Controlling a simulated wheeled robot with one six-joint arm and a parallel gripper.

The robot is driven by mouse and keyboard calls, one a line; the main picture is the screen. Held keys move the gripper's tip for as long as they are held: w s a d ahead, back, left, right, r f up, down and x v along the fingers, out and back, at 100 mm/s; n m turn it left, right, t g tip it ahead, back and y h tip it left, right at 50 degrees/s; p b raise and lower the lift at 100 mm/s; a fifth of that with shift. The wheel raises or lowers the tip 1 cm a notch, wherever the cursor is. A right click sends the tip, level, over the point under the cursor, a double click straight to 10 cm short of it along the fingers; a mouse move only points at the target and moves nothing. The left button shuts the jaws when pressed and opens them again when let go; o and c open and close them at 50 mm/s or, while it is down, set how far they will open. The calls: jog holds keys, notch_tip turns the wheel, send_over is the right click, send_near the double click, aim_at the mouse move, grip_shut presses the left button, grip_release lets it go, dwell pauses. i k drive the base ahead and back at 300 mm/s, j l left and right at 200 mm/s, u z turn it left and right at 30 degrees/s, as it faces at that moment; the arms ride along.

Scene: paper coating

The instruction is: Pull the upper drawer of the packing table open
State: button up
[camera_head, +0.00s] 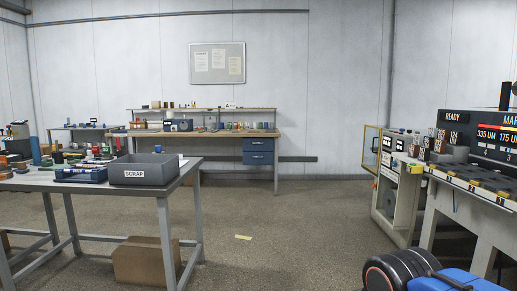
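The packing table (207,134) stands against the far wall, with a wooden top and a shelf above it. Two blue drawers hang under its right end. The upper drawer (258,145) looks shut, and so does the lower drawer (258,158) below it. Each front shows a small light strip, too small to make out. My gripper is not seen in this view, so I cannot place it relative to the drawer.
Machines with a display (490,138) stand at right.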

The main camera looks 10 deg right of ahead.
aim_at(249, 144)
jog(key=i+l+z, duration=0.15)
jog(key=i+z, duration=0.2)
jog(key=i, duration=0.4)
jog(key=i+z, duration=0.15)
jog(key=i, duration=3.25)
jog(key=i+l, duration=0.1)
jog(key=i, duration=1.6)
jog(key=i+u, duration=0.2)
jog(key=i, duration=0.2)
jog(key=i+l+u, duration=0.2)
jog(key=i, duration=0.2)
jog(key=i+l+u, duration=0.2)
jog(key=i, duration=0.2)
jog(key=j, duration=0.1)
